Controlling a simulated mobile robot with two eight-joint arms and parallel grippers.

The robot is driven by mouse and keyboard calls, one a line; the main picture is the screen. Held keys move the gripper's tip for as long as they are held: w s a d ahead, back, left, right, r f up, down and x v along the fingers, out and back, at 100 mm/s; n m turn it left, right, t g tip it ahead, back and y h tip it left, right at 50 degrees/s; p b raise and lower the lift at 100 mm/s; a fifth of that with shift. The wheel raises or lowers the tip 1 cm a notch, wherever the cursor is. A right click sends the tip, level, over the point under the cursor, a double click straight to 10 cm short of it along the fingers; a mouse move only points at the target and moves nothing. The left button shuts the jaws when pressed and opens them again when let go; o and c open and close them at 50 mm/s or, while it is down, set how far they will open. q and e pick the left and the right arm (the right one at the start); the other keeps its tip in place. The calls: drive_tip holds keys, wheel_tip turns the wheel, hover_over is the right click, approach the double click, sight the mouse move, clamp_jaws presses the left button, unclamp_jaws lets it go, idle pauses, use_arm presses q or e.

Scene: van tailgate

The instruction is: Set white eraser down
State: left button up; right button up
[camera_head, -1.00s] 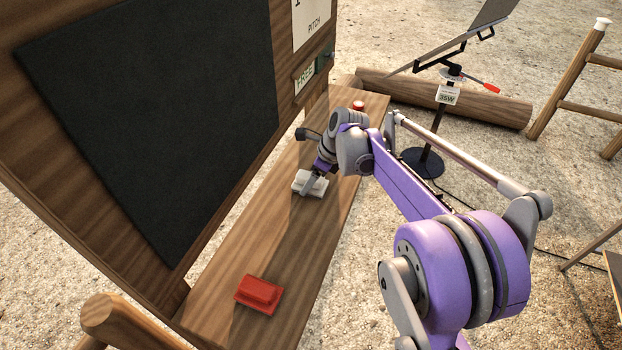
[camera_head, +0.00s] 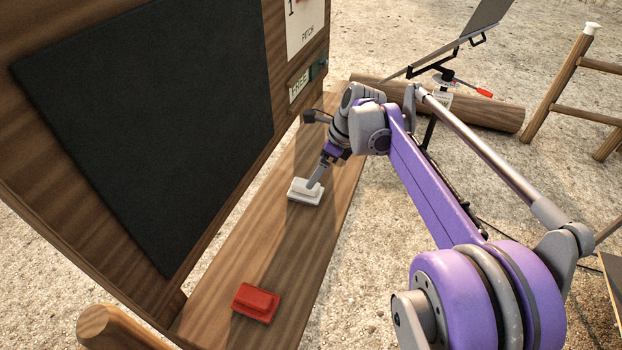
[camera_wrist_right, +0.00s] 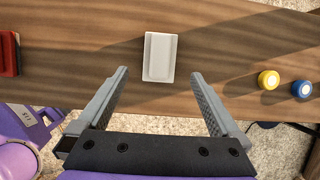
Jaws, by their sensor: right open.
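The white eraser (camera_head: 305,192) lies on the wooden ledge (camera_head: 262,245) below the blackboard. In the right wrist view the eraser (camera_wrist_right: 160,57) lies flat on the plank, just beyond the fingertips. My right gripper (camera_wrist_right: 159,75) is open, with its two grey fingers spread wide and nothing between them. In the head view my right gripper (camera_head: 314,180) is over the eraser, partly hiding it. My left gripper is not in view.
A red eraser (camera_head: 256,302) lies nearer on the ledge. Yellow (camera_wrist_right: 268,79) and blue (camera_wrist_right: 302,89) round pieces show at right in the wrist view. The blackboard (camera_head: 150,120) rises along the ledge's left side. A log (camera_head: 490,112) lies behind.

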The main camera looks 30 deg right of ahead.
drive_tip(key=shift+v, duration=1.65)
